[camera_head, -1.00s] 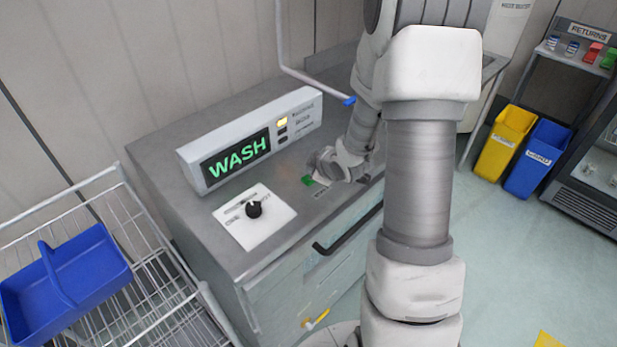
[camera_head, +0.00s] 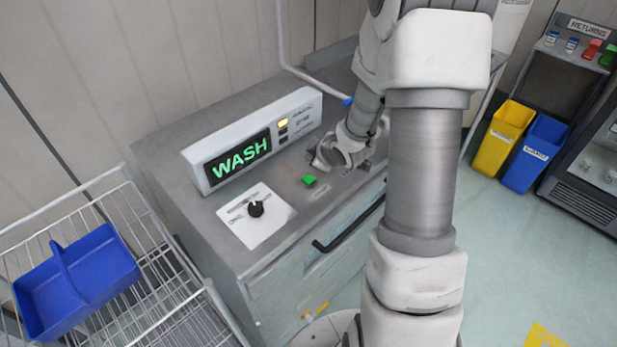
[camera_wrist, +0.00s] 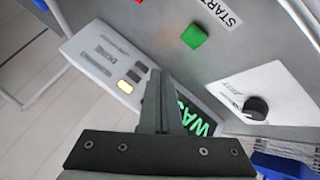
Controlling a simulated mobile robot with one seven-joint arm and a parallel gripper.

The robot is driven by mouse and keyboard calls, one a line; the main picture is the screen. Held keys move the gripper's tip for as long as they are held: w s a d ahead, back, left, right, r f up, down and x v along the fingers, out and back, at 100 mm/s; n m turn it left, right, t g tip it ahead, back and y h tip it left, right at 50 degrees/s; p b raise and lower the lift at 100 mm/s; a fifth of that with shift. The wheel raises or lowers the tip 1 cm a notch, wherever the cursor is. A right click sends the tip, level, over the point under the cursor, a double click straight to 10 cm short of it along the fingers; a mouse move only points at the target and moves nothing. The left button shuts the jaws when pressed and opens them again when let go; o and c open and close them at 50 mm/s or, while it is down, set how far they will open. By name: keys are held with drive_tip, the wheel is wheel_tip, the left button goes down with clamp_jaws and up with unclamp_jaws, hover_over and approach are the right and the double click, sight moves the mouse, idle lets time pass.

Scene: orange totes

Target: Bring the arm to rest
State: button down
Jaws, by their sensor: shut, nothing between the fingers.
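My gripper (camera_head: 362,165) is shut and empty. In the head view it is above the washer's top (camera_head: 222,132), to the right of the green button (camera_head: 309,180) and apart from it. The wrist view shows the shut fingers (camera_wrist: 160,76) in front of the lit panel, with the green button (camera_wrist: 194,36) beyond them.
The WASH display (camera_head: 240,160) and a black knob (camera_head: 256,208) are on the washer. A bent pipe (camera_head: 312,79) runs behind. A wire rack (camera_head: 165,262) with a blue caddy (camera_head: 95,275) stands left. Yellow (camera_head: 503,140) and blue (camera_head: 535,155) bins stand right, with open floor in front.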

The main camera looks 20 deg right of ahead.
idle(0.3)
drive_tip(key=shift+r, duration=0.35)
drive_tip(key=s+a+r+m+g+h, duration=0.1)
drive_tip(key=s+r+m, duration=0.25)
drive_tip(key=r, duration=0.35)
drive_tip(key=s+a+r+m+g+h, duration=0.1)
drive_tip(key=s+r+m+h, duration=0.1)
drive_tip(key=s+r, duration=0.45)
drive_tip(key=s+a+r+m, duration=0.1)
drive_tip(key=s+a+r, duration=0.1)
drive_tip(key=s, duration=0.3)
drive_tip(key=s+a+r+m+g+y, duration=0.1)
drive_tip(key=s+a+r+m, duration=0.1)
drive_tip(key=s+a+r, duration=0.1)
drive_tip(key=s+a+r+m+y, duration=0.1)
drive_tip(key=s+a, duration=0.3)
drive_tip(key=s, duration=0.4)
drive_tip(key=shift+r+g, duration=0.3)
drive_tip(key=shift+r, duration=0.45)
drive_tip(key=shift+f, duration=0.15)
